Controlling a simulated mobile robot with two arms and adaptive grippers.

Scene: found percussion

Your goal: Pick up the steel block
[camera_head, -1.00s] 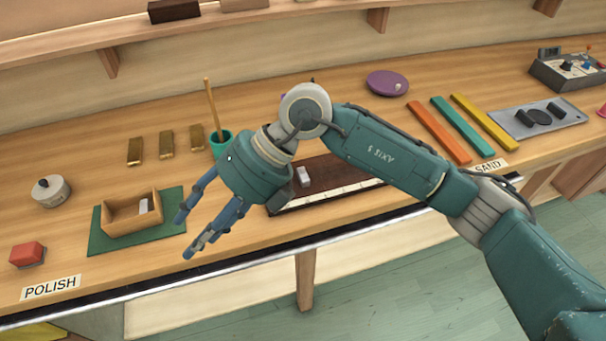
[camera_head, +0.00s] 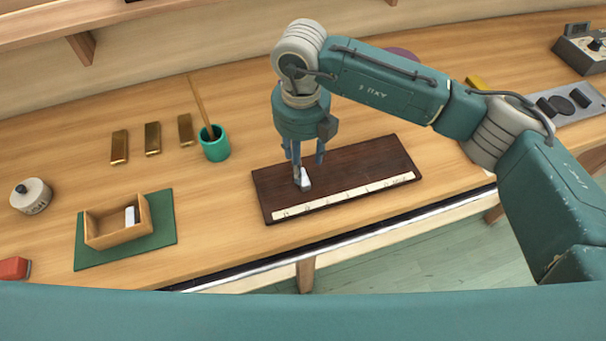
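A small pale silvery block (camera_head: 305,179), which looks like the steel block, stands on a dark wooden board (camera_head: 370,157) with a light, marked strip along its front. My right gripper (camera_head: 306,170) points down over the board. Its fingers are apart, with the block at or between their tips, and one finger partly overlaps it in view. I cannot tell whether a finger touches the block. Another small pale block (camera_head: 130,215) is inside an open wooden box (camera_head: 115,238) at the left. My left gripper is not in view.
The box stands on a green mat (camera_head: 163,226). A teal cup (camera_head: 216,150) with a wooden stick stands left of my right gripper, near several brass bars (camera_head: 152,138). A round pale container (camera_head: 30,196) and red block (camera_head: 14,268) are far left. The counter's front edge is close.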

